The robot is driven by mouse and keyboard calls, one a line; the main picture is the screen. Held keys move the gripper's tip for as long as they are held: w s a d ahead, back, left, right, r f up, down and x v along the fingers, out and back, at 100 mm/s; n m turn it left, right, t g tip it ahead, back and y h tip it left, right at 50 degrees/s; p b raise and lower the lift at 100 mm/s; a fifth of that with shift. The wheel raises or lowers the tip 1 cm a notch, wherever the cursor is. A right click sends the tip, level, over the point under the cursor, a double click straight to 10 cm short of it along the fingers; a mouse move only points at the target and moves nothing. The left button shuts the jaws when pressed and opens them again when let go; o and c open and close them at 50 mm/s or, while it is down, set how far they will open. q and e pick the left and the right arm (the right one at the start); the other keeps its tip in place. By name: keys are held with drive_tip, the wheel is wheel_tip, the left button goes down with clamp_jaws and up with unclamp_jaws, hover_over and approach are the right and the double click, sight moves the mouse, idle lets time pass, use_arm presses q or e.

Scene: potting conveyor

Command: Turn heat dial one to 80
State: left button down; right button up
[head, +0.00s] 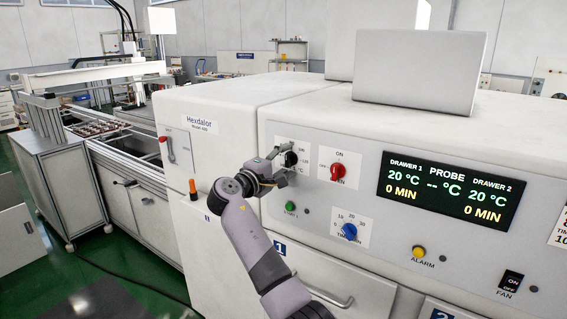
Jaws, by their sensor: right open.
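The heat dial (290,158) is a black knob on a white scale plate at the left of the machine's front panel. My right gripper (284,165) is at this dial, with its fingers at the knob and covering part of the scale. It is open; whether the fingers touch the knob I cannot tell. The dial's exact setting is hidden. The display (449,190) reads 20 °C and 0 MIN for both drawer 1 and drawer 2. My left gripper is not in view.
A red ON switch (338,170), a blue timer dial (349,231) and a green button (290,206) sit close around the gripper. A yellow alarm button (419,252) and a fan switch (511,281) are further right. A drawer handle (330,299) sticks out below.

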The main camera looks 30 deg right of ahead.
drive_tip(key=v, duration=1.2)
drive_tip(key=shift+f, duration=0.1)
